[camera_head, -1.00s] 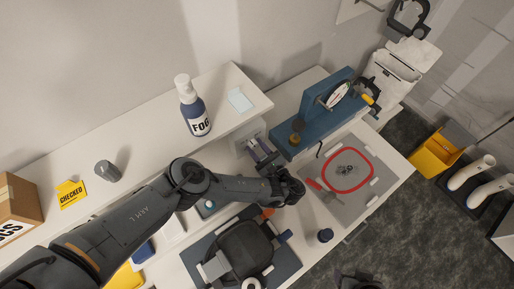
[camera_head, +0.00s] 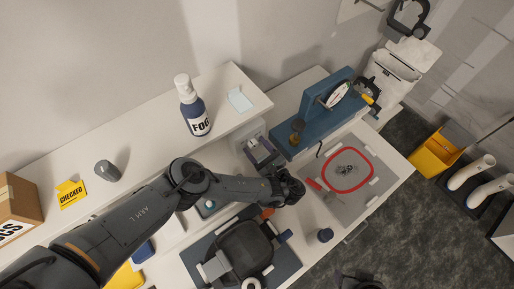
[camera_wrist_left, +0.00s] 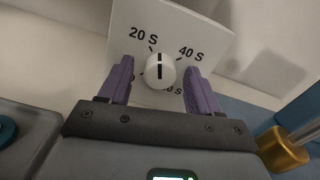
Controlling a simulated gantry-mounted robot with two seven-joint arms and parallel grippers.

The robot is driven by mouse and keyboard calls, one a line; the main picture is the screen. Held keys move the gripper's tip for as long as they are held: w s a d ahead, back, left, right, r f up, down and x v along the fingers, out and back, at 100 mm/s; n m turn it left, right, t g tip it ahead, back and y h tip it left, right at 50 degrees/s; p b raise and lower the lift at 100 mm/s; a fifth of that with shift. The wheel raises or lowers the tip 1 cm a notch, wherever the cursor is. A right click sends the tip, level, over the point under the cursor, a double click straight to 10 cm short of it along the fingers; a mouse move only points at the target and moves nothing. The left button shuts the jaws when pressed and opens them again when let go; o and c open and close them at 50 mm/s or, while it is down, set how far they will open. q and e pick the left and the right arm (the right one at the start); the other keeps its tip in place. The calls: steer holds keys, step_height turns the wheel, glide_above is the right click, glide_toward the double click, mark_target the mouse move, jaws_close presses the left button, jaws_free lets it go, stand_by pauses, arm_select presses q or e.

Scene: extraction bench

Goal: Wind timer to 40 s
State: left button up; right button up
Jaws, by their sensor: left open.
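The timer is a white panel (camera_wrist_left: 205,28) with a round white knob (camera_wrist_left: 160,70) in the left wrist view. The knob's black mark stands about upright, between the "20 S" label at upper left and the "40 S" label at upper right. A lower-right label is partly hidden by a finger. My left gripper (camera_wrist_left: 158,84) is open, its purple fingers on either side of the knob with gaps visible. In the head view the left gripper (camera_head: 262,152) is at the timer's pale housing (camera_head: 250,131), below the shelf end. The right gripper is not in view.
A blue stand with a gauge (camera_head: 318,112) is right of the gripper, and its brass fitting (camera_wrist_left: 283,148) is close at lower right in the wrist view. A FOG bottle (camera_head: 194,108) stands on the shelf above. A grey tray with a red ring (camera_head: 372,178) lies right.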

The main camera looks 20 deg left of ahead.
arm_select(q)
steer(key=p+v, duration=0.2)
steer(key=v, duration=0.4)
steer(key=shift+r+p, duration=0.1)
steer(key=shift+p, duration=0.3)
steer(key=shift+v, duration=0.75)
